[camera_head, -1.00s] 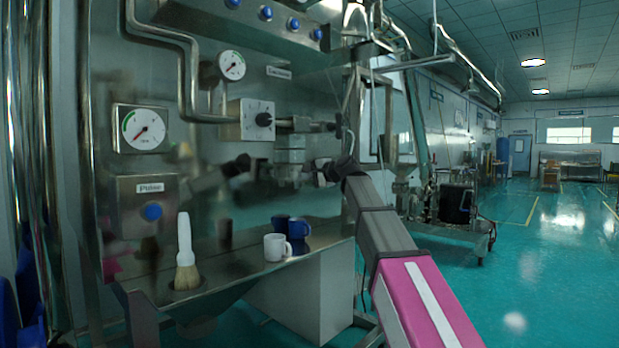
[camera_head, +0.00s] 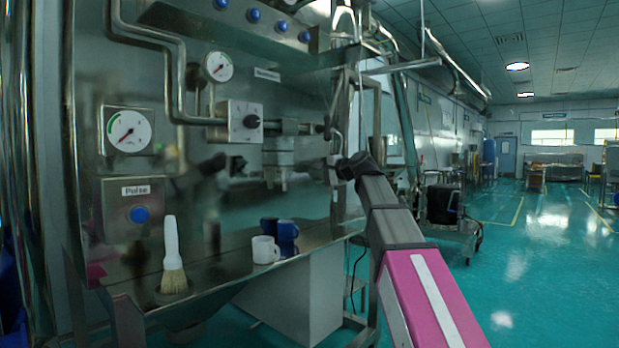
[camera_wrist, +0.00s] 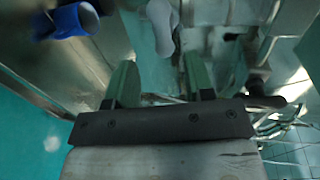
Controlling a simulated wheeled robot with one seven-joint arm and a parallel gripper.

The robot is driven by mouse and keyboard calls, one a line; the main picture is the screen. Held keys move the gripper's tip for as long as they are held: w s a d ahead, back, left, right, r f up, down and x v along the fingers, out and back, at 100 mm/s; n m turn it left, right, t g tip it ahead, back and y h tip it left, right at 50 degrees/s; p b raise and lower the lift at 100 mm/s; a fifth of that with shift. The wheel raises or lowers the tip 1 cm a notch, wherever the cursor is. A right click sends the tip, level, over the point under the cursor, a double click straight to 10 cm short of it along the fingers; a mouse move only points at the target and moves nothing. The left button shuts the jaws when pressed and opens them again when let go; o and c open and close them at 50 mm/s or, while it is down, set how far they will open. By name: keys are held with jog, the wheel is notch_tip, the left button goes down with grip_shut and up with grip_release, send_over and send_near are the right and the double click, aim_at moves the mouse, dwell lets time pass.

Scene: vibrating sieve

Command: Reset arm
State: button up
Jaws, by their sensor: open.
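My arm (camera_head: 385,222), with its pink and grey links, reaches up from the bottom right towards the steel machine. Its dark end is beside the machine's right part, and the fingers are hard to make out there. In the wrist view my gripper (camera_wrist: 160,82) shows two green fingers set apart, with nothing held between them. A blue mug (camera_wrist: 72,20) is at the upper left of that view, and a blurred white shape (camera_wrist: 161,26) lies beyond the fingers.
A white mug (camera_head: 264,250), a blue mug (camera_head: 287,239) and an upright brush (camera_head: 173,258) are on the steel ledge. A dial box (camera_head: 240,121) and gauges (camera_head: 129,131) are on the panel. Open teal floor (camera_head: 540,250) lies to the right.

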jog(key=shift+s+d+r, duration=0.1)
jog(key=shift+s+d, duration=0.2)
jog(key=shift+d, duration=0.1)
jog(key=s+d+f+n+g+h, duration=0.1)
jog(key=d+f+h, duration=0.15)
jog(key=f, duration=1.05)
jog(key=s+d+f+n+g+h, duration=0.15)
jog(key=d+f, duration=0.25)
jog(key=f, duration=1)
jog(key=s+d+f+g+h, duration=0.1)
jog(key=d+f+g+h, duration=0.15)
jog(key=f, duration=1.05)
jog(key=s+d+f+n+g+h, duration=0.1)
jog(key=s+d+f, duration=0.3)
jog(key=f, duration=0.5)
jog(key=s+d+f+n+g+h, duration=0.2)
jog(key=s+d+f+h, duration=0.1)
jog(key=s+f, duration=0.5)
jog(key=s+d+f+n+g+h, duration=0.1)
jog(key=s+d+f, duration=0.4)
jog(key=f, duration=0.5)
jog(key=shift+s+n+g+h, duration=0.4)
jog(key=shift+s+n+h, duration=0.05)
jog(key=shift+s, duration=0.65)
